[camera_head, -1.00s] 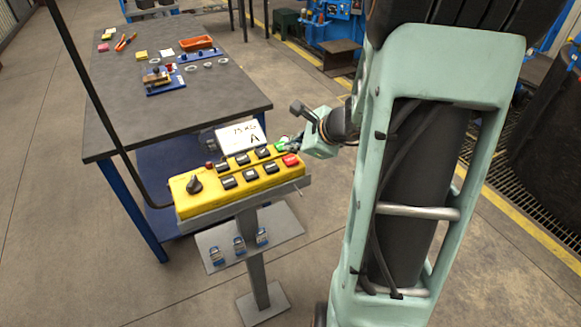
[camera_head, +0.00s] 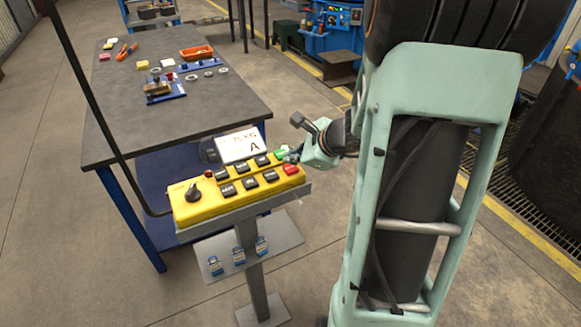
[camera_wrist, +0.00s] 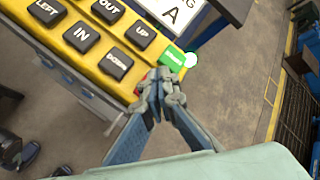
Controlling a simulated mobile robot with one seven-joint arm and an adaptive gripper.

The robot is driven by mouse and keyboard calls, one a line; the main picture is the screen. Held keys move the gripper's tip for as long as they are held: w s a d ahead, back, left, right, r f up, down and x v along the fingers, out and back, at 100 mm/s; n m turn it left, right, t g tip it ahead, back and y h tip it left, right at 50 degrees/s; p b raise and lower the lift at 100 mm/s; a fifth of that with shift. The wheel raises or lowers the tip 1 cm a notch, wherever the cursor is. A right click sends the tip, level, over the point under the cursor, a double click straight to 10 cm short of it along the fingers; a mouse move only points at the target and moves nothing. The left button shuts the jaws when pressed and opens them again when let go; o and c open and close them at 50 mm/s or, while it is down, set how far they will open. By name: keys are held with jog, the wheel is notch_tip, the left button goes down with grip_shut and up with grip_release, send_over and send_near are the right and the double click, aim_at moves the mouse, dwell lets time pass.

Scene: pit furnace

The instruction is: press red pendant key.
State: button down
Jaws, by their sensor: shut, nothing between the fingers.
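The yellow pendant box (camera_head: 238,195) sits on a stand, its top carrying rows of black keys. The red key (camera_head: 291,169) is at its right end, beside a green key (camera_head: 280,154). In the wrist view, only a sliver of the red key (camera_wrist: 141,84) shows, mostly hidden behind my gripper (camera_wrist: 162,85). The green key (camera_wrist: 172,61) is just beyond the fingertips. My gripper (camera_head: 291,157) is shut and empty, with its tips at or just above the red key; I cannot tell whether they touch it.
A black selector knob (camera_head: 193,192) and a small red button (camera_head: 208,173) are at the box's left. A white sign (camera_head: 241,146) stands behind it. A dark workbench (camera_head: 180,115) with tools and an orange tray (camera_head: 197,52) is behind. Open floor lies left and in front.

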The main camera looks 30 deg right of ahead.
aim_at(292, 169)
jog(key=shift+f, duration=0.15)
dwell(0.5)
jog(key=shift+f+b, duration=0.3)
jog(key=shift+b, duration=0.35)
jog(key=shift+f+b, duration=0.45)
jog(key=shift+b, duration=0.1)
dwell(0.4)
dwell(0.3)
jog(key=shift+r+p, duration=0.7)
jog(key=shift+r, duration=0.2)
notch_tip(292, 169, up, 5)
jog(key=p, duration=0.4)
jog(key=shift+r, duration=0.1)
